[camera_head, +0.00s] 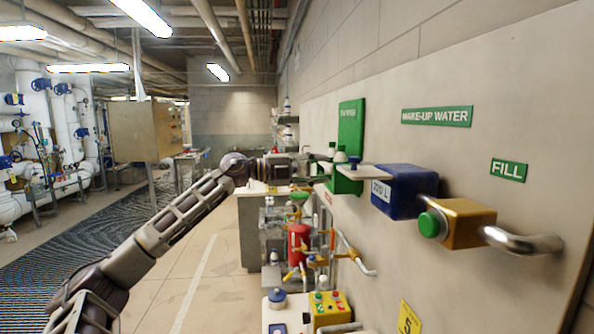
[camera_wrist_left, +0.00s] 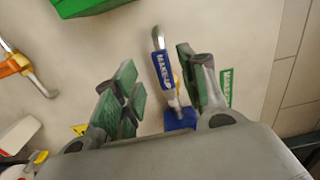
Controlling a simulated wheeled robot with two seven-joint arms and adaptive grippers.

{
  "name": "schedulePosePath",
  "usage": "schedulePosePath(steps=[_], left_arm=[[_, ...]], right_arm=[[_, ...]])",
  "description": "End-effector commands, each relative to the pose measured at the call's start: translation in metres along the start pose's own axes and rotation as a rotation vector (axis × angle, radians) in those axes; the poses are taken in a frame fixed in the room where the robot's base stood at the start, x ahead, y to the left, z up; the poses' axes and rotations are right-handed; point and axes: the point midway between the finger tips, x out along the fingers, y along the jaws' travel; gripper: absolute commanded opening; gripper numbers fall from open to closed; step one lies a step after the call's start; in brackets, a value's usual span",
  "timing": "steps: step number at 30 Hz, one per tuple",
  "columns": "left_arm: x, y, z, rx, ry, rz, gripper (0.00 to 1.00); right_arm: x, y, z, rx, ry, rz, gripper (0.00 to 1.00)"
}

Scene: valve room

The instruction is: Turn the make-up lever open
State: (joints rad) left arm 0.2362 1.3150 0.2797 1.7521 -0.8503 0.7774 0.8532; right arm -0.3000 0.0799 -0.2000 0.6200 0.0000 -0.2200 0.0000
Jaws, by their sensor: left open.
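The make-up lever (camera_wrist_left: 164,70), a blue handle with white lettering and a silver end, shows in the left wrist view. It appears between the two fingers of my left gripper (camera_wrist_left: 156,78), which is open with green pads on both sides. I cannot tell whether either pad touches it. A blue body (camera_wrist_left: 180,120) shows at the lever's lower end. In the head view my left gripper (camera_head: 322,166) reaches in from the left, close to the wall panel, and the lever cannot be made out there. My right gripper is not in view.
The green MAKE-UP WATER sign (camera_head: 436,116) and FILL sign (camera_head: 509,170) are on the wall panel. A green bracket (camera_head: 351,125), blue box (camera_head: 402,192) and brass block (camera_head: 468,224) stick out near my gripper. A red canister (camera_head: 299,244) stands below. Floor at left is clear.

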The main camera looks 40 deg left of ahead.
Motion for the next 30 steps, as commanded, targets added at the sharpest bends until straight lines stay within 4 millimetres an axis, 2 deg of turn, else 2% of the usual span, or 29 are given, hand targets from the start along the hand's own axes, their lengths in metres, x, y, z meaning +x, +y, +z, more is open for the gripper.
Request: schedulePosePath(steps=[8,30], left_arm=[[-0.01,0.001,0.0,-0.001,-0.001,0.002,0.42],[-0.055,0.001,0.0,-0.002,0.0,0.0,0.42]], right_arm=[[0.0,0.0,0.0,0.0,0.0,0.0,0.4],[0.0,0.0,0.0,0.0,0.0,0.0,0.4]])
